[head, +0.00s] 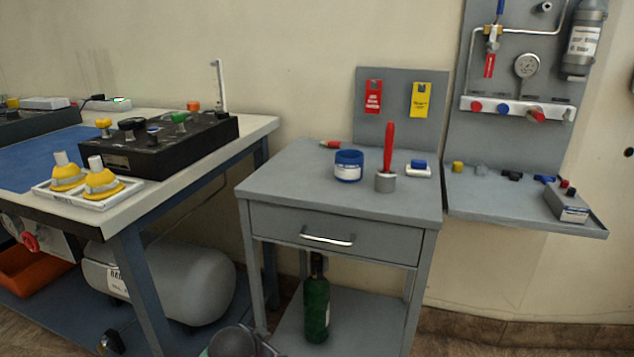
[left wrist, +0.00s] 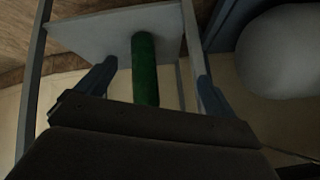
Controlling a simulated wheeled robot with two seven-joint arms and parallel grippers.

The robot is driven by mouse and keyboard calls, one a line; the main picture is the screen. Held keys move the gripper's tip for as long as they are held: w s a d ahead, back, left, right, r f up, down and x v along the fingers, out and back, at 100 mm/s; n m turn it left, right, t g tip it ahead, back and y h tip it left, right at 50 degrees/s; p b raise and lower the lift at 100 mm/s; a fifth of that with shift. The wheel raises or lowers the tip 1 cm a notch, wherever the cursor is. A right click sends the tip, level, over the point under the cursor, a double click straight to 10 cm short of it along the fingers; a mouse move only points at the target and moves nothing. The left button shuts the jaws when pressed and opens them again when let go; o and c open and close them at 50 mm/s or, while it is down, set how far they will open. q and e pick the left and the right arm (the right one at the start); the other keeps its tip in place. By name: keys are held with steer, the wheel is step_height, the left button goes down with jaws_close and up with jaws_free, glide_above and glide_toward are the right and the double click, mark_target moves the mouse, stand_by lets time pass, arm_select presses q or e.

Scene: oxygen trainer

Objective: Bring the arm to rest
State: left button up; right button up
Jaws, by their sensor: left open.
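My left gripper (left wrist: 155,70) is open in the left wrist view, with its two blue-grey fingers spread wide apart and nothing held between them. A green bottle (left wrist: 145,62) shows in the gap between the fingers, seemingly beyond the tips. In the head view the bottle (head: 317,305) stands upright on the lower shelf of the grey cart. A dark rounded part (head: 238,342) at the bottom edge of the head view looks like my left arm; the gripper fingers are not visible there. My right gripper is in neither view.
The grey cart (head: 262,187) carries a blue jar (head: 348,166) and a red-handled tool (head: 388,150) on top. A workbench (head: 255,128) stands left, with a grey tank (head: 190,280) beneath. A wall panel (head: 455,100) with a shelf is at right.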

arm_select(q)
steer(key=s+r+n+g+p, duration=0.1)
steer(key=s+r+p, duration=0.7)
steer(key=s+p, duration=0.3)
steer(key=s+r+n+g+p, duration=0.2)
steer(key=s+r+p, duration=0.6)
steer(key=s+p, duration=0.2)
steer(key=s+a+r+n+g+p, duration=0.1)
steer(key=s+r+n+g+p, duration=0.1)
steer(key=s+r+p, duration=0.6)
steer(key=s+p, duration=0.3)
steer(key=p, duration=0.1)
steer(key=shift+s+p, duration=0.3)
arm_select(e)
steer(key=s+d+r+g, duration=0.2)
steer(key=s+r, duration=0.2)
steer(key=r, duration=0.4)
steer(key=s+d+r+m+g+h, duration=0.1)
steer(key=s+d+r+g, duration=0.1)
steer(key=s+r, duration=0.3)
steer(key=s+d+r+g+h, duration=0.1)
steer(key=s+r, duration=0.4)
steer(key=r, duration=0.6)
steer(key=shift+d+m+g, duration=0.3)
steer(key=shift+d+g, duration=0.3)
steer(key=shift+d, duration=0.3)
